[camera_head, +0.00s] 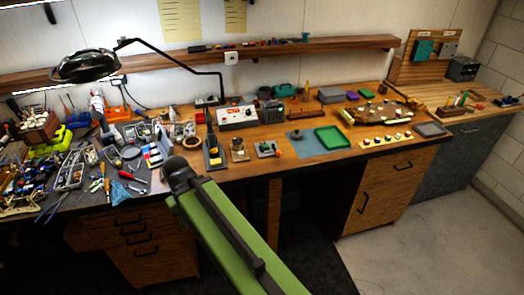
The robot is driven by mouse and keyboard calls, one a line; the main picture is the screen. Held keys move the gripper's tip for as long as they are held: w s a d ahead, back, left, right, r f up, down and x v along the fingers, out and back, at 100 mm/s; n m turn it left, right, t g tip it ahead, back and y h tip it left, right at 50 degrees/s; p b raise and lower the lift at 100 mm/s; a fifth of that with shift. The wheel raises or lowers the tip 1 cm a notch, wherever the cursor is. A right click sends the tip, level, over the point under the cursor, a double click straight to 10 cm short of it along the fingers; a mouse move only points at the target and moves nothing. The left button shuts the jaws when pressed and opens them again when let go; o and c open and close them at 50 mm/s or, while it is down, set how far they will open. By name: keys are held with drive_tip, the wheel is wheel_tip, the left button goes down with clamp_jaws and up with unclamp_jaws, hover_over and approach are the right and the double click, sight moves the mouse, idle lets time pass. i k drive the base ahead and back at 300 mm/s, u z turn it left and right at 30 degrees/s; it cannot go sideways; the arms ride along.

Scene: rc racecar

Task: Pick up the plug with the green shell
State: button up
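I cannot single out the plug with the green shell at this size. Several small pieces sit in a row on a cream strip (386,139) at the right part of the bench; their colours are too small to tell. My green arm link reaches up from the bottom edge to a dark rounded joint in front of the bench's front edge. No gripper fingers show, so whether my gripper is open, shut or holding anything is hidden.
A green tray (332,138) lies on a blue mat (305,144) left of the strip. A soldering iron stand (213,157) and a black lamp (87,67) stand farther left. Tools crowd the bench's left side. Open floor (400,225) lies at the right front.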

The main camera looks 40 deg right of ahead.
sight(266, 146)
drive_tip(key=z, duration=0.05)
drive_tip(key=i, duration=0.85)
drive_tip(key=u, duration=0.2)
drive_tip(key=k, duration=0.85)
drive_tip(key=z, duration=0.2)
drive_tip(key=i, duration=0.9)
drive_tip(key=u, duration=0.05)
